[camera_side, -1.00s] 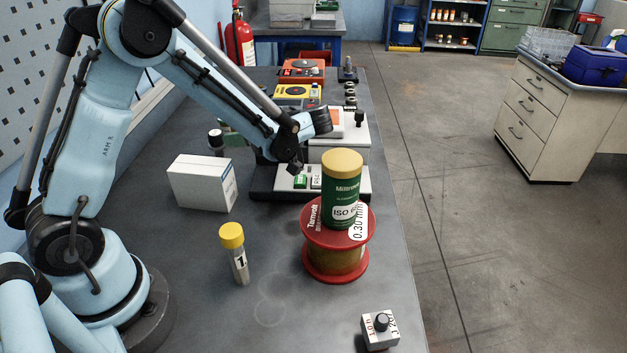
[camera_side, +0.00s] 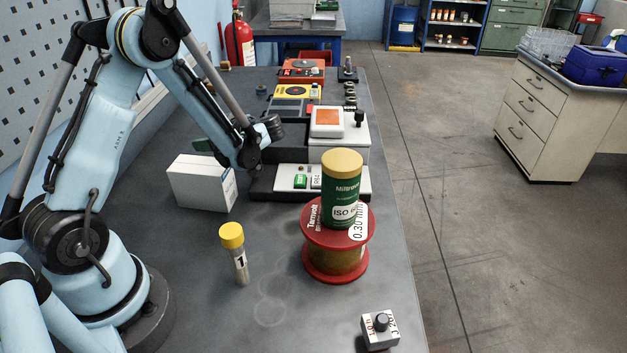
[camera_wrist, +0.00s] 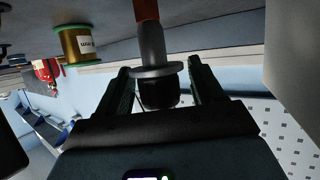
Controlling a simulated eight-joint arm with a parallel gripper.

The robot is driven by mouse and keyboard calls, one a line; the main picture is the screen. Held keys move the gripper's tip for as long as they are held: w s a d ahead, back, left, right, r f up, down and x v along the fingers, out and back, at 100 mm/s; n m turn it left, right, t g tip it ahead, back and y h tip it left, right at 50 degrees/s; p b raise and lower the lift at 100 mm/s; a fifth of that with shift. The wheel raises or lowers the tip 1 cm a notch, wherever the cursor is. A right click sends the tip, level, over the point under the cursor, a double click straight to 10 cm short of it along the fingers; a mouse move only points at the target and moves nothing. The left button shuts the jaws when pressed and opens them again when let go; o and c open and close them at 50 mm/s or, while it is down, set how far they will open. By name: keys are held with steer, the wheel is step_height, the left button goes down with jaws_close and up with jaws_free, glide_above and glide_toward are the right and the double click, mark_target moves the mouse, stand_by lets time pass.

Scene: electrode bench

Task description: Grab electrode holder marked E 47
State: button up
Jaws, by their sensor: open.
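In the wrist view a holder-like piece (camera_wrist: 152,45) has an orange-red part, a grey shaft, a round flange and a black end. Its black end and flange lie between the two dark green fingers of my gripper (camera_wrist: 160,68), with gaps at both sides. I see no E 47 marking on it. In the side view my gripper (camera_side: 203,145) is mostly hidden behind my arm and the white box; only a dark green bit shows. The holder-like piece cannot be made out there.
The white box (camera_side: 203,184) stands just in front of my gripper. A pale-and-dark instrument (camera_side: 341,128) stands to its right. A yellow-capped tube (camera_side: 236,256), a red spool (camera_side: 337,263) with a green can (camera_side: 341,190) on it and a dial box (camera_side: 380,332) stand nearer.

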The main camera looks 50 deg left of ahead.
steer(key=shift+a+f, duration=0.1)
steer(key=shift+a, duration=0.15)
steer(key=shift+c, duration=0.4)
steer(key=c, duration=1.1)
jaws_close()
